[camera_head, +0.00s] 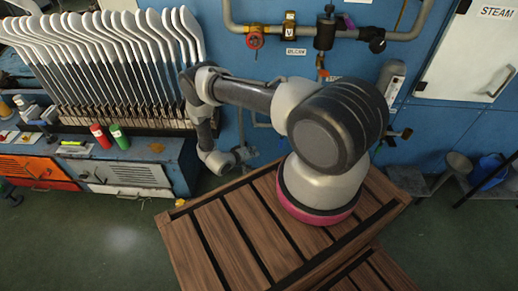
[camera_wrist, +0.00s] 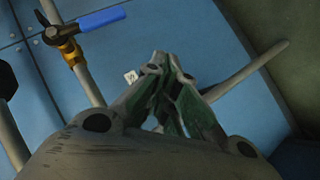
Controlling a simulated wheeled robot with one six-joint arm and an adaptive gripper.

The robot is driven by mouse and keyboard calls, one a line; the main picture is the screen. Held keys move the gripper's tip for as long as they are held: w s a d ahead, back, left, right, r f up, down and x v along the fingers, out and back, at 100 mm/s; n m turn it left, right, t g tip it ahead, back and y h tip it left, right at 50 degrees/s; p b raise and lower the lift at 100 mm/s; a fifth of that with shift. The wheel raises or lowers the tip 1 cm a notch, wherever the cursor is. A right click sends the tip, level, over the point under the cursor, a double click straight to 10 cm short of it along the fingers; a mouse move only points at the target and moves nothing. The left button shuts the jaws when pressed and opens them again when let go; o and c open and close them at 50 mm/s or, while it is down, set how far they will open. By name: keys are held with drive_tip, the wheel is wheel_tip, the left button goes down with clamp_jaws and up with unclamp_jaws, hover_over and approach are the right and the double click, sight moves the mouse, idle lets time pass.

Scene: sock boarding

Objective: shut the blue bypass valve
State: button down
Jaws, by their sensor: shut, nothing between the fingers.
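The blue valve lever (camera_wrist: 90,20) sits on a brass valve body (camera_wrist: 60,38) at the upper left of the wrist view. The lever lies roughly crosswise to its grey pipe (camera_wrist: 85,80). I cannot make out this valve in the head view, where my arm covers part of the pipework. My gripper (camera_wrist: 172,62) is shut and empty. Its fingertips are to the right of and below the lever in the wrist view, apart from it. In the head view my gripper (camera_head: 246,154) is low in front of the blue wall.
Sock boards (camera_head: 105,50) stand in a row at left, behind a red can (camera_head: 100,136) and a green can (camera_head: 119,136). A second pipe (camera_wrist: 245,72) crosses right of my fingers.

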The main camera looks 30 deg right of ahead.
drive_tip(key=shift+s+a, duration=0.15)
drive_tip(key=shift+a, duration=0.6)
drive_tip(key=shift+s+a, duration=0.1)
drive_tip(key=shift+a, duration=0.6)
